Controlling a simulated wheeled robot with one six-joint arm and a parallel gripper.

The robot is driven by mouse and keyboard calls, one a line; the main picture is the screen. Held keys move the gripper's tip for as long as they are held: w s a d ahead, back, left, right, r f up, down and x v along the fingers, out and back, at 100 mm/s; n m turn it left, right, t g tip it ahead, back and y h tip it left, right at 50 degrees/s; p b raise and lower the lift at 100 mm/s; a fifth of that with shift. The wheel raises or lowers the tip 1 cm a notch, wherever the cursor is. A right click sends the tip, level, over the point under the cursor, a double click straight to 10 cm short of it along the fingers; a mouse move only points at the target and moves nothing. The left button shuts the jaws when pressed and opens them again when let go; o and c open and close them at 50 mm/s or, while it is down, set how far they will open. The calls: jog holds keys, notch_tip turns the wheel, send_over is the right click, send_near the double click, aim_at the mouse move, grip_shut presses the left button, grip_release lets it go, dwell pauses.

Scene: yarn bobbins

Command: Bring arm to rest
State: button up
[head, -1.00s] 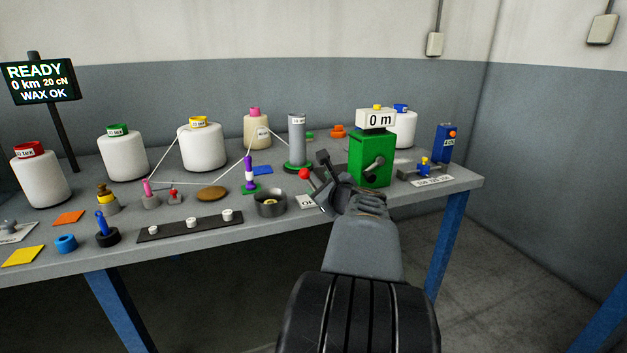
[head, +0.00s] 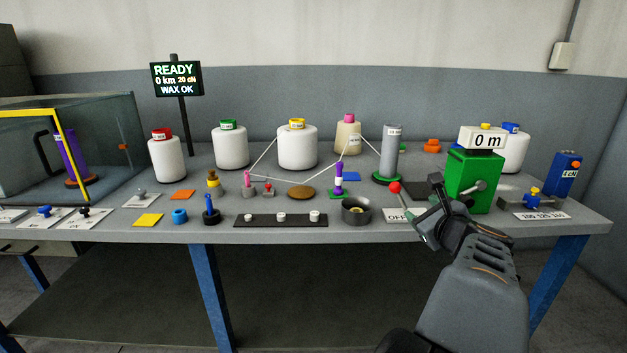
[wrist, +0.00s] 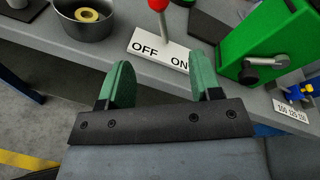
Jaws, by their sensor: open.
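My gripper (head: 424,216) is at the front edge of the table, in front of the OFF/ON label, in the head view. In the wrist view its two green-padded fingers (wrist: 160,85) stand wide apart with nothing between them. A lever with a red knob (head: 394,188) rises from the OFF/ON label (wrist: 160,50) just beyond the fingers. The fingers look apart from it. The label's OFF and ON words both show in the wrist view.
A green counter box (head: 470,180) reading 0 m stands right of my gripper. A dark bowl (head: 356,211) with a yellow ring is to its left. Bobbins, including a white one (head: 297,147), line the back. A glass case (head: 100,150) stands at far left. The table's front edge (head: 300,236) is close.

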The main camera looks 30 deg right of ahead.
jog(key=w+a+r+n+g+y+p, duration=0.2)
jog(key=a+r+n+g+y+p, duration=0.15)
jog(key=a+n+p, duration=0.6)
jog(key=w+a+r+n+g+y+p, duration=0.2)
jog(key=a+n+y+p, duration=0.4)
jog(key=a, duration=0.6)
jog(key=s+a+r+n+g+h+p, duration=0.2)
jog(key=s+a+n+g+p, duration=0.1)
jog(key=n, duration=0.5)
jog(key=s+a+r+n+g+h+p, duration=0.2)
jog(key=s+a+r+n+g+p, duration=0.1)
jog(key=s+a+n+p, duration=0.2)
jog(key=a+n+p, duration=0.2)
jog(key=n+p, duration=0.1)
jog(key=n, duration=0.1)
jog(key=shift+r+p, duration=0.25)
jog(key=shift+p, duration=0.05)
jog(key=shift+n, duration=0.65)
